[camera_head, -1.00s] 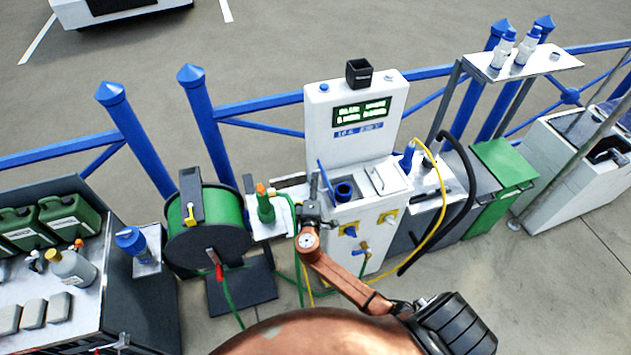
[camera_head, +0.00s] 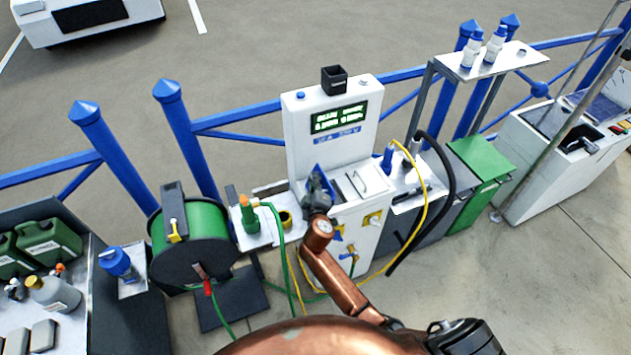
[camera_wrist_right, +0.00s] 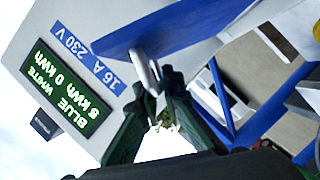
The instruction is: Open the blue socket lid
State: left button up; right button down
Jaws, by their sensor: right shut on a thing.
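The blue socket lid (camera_head: 321,172) is on the white power pedestal (camera_head: 303,125), below its display. It stands raised at a slant; its exact angle is hard to tell. My right gripper (camera_head: 317,188) is in front of the lid and hides the socket below. In the right wrist view the lid (camera_wrist_right: 185,28) is a broad blue plate across the top. There my right gripper (camera_wrist_right: 157,88) has its dark fingers shut on a small pale handle (camera_wrist_right: 143,70) on the lid. My left gripper is not in view.
A green hose reel (camera_head: 205,235) and a green-handled nozzle (camera_head: 248,212) stand left of the pedestal. A yellow cable (camera_head: 424,205) and a black hose (camera_head: 448,180) loop on its right. Blue railings (camera_head: 235,115) run behind. Clear paving lies at the front right.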

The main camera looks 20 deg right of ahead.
jog(key=shift+d+f, duration=0.1)
jog(key=shift+d, duration=0.4)
jog(key=c, duration=2.1)
grip_release()
jog(key=shift+s, duration=0.1)
jog(key=v, duration=1.1)
jog(key=shift+s+a, duration=0.2)
jog(key=shift+s, duration=0.15)
